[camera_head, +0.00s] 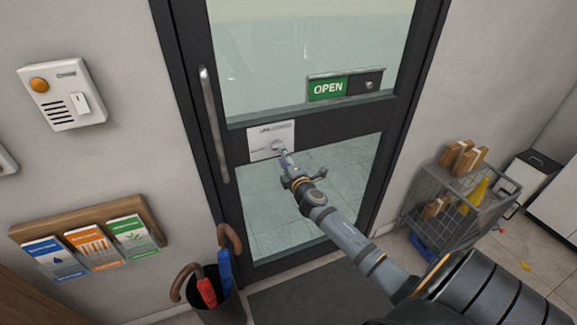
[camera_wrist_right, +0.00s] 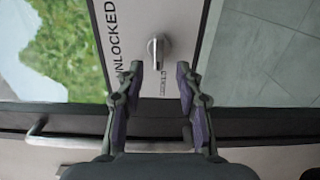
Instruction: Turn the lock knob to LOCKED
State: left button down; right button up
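The lock knob (camera_wrist_right: 157,50) is a small silver turn-piece on a white plate (camera_wrist_right: 180,20) fixed to the dark-framed glass door. In the right wrist view "UNLOCKED" is printed along the plate's left side, and smaller, partly hidden lettering sits below the knob. In the head view the plate (camera_head: 257,149) is at the middle of the door, with the knob (camera_head: 277,145) at its lower part. My right gripper (camera_wrist_right: 160,70) is open, its two fingers apart just short of the knob, one on either side. It also shows in the head view (camera_head: 285,157). My left gripper is out of view.
A long door handle (camera_head: 213,125) stands left of the plate. An OPEN sign (camera_head: 328,88) is above right. An umbrella bin (camera_head: 222,305) is below left, a wire basket (camera_head: 440,205) stands right, and brochures (camera_head: 95,248) hang on the left wall.

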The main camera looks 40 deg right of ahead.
jog(key=v, duration=0.7)
jog(key=s+d+f+m+g, duration=0.1)
jog(key=s+f+m+g, duration=0.3)
jog(key=f, duration=0.8)
jog(key=s+d+f+m+g, duration=0.15)
jog(key=s+f, duration=0.45)
jog(key=f, duration=0.6)
jog(key=s+d+f+m+g, duration=0.1)
jog(key=s+f+m+g, duration=0.3)
jog(key=f, duration=0.8)
jog(key=s+a+f+m+g+y, duration=0.1)
jog(key=s+a+f, duration=0.3)
jog(key=s, duration=0.6)
jog(key=s+a+f+m+g+y, duration=0.1)
jog(key=s+a+f+m+g, duration=0.1)
jog(key=s+a+f, duration=0.3)
jog(key=s+a+f+m+g+y, duration=0.1)
jog(key=s+a+f, duration=0.4)
jog(key=s+f, duration=0.5)
jog(key=s+m+g, duration=0.1)
jog(key=s+g, duration=0.1)
jog(key=s, duration=0.5)
jog(key=shift+s+f+m+g+y, duration=0.2)
jog(key=shift+s+m+g+y, duration=0.05)
jog(key=shift+m+g+y, duration=0.1)
jog(key=shift+a, duration=0.15)
